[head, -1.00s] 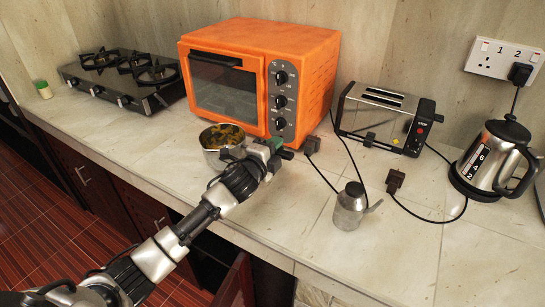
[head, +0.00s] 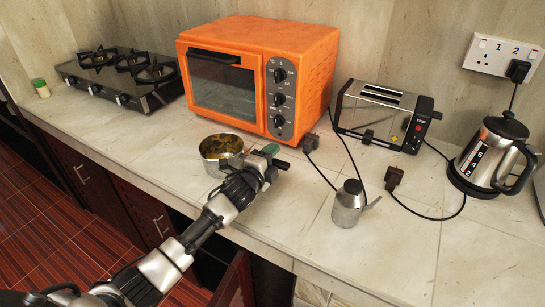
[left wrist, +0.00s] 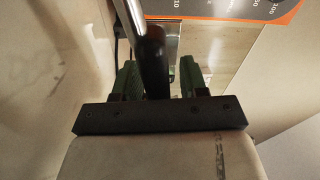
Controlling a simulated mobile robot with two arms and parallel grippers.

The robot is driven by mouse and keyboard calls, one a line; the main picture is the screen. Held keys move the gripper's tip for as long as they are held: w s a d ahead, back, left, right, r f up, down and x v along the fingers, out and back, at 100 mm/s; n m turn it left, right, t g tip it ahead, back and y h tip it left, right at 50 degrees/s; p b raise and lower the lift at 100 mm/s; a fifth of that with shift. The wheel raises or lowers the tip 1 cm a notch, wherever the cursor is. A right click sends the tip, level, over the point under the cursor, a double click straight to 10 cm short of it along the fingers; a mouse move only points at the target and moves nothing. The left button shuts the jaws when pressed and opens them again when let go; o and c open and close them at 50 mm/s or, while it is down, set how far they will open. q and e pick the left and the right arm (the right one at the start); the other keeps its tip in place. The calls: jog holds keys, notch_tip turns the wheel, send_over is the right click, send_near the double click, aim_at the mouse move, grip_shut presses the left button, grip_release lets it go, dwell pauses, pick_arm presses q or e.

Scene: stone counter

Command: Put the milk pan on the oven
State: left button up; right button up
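The milk pan (head: 211,145) is a small silver pot with yellowish-green food in it. It stands on the counter in front of the orange oven (head: 255,55). My left gripper (head: 270,160) is at the right of the pan and hides its handle in the head view. In the left wrist view, the dark handle (left wrist: 152,60) runs between the green fingers of the left gripper (left wrist: 161,75). The handle is close to the left finger, and a narrow gap shows beside the right finger. My right gripper is out of view.
A gas stove (head: 125,90) and a small green-capped jar (head: 41,88) are at the left. A silver oil can (head: 347,208), a toaster (head: 378,118) and a kettle (head: 490,160) stand at the right. Cords lie among them. The front right counter is bare.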

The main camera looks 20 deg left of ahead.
pick_arm(q)
jog(key=shift+r, duration=0.3)
jog(key=s, duration=0.4)
jog(key=s+a, duration=0.1)
jog(key=s, duration=0.3)
jog(key=s+a+b, duration=0.1)
jog(key=s, duration=0.3)
jog(key=shift+a+f, duration=0.1)
jog(key=shift+f, duration=0.05)
